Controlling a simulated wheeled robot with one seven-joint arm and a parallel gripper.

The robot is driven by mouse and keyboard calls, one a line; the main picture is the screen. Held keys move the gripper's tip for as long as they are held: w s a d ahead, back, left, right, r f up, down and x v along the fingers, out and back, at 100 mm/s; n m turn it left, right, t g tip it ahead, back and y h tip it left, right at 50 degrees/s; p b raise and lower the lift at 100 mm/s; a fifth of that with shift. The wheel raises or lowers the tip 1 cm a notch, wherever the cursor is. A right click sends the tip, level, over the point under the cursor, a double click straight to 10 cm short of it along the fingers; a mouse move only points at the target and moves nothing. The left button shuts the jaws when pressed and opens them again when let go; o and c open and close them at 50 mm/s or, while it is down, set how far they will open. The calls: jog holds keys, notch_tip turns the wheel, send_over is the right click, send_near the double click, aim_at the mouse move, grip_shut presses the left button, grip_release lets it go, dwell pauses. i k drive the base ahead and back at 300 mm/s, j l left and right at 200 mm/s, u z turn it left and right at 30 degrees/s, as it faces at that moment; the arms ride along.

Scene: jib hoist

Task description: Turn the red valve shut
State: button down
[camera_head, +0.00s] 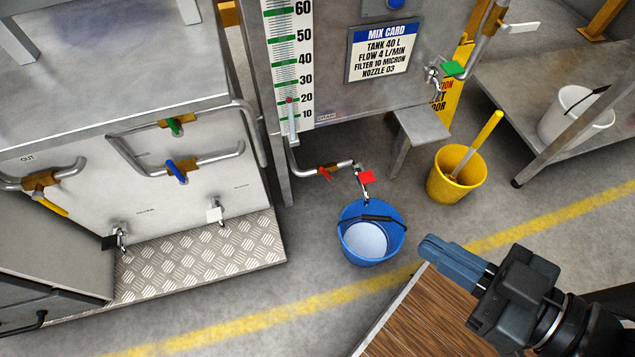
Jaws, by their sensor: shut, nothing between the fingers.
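The red valve (326,173) is a small red lever on a brass body, set in the short pipe low on the grey tank's front. The lever lies at a slant across the pipe; its exact angle is too small to tell. The pipe leads right to a tap with a red tag (366,177). A blue bucket (351,243) stands on the floor below the tap, with a pale round surface inside. My gripper (428,246) is at the lower right, its fingers closed and empty, pointing left. It is apart from the valve, right of the bucket in the picture.
A brown wooden surface (425,315) lies below my gripper. A yellow bucket (455,180) and a small metal stand (420,127) are right of the tap. Green, blue and yellow levers sit on the left pipes above a tread-plate step (200,262).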

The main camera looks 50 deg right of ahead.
aim_at(325, 173)
jog(key=i+j, duration=0.15)
jog(key=j, duration=0.15)
jog(key=i+j, duration=0.1)
jog(key=j, duration=0.25)
jog(key=i+j, duration=0.3)
jog(key=i+u, duration=0.05)
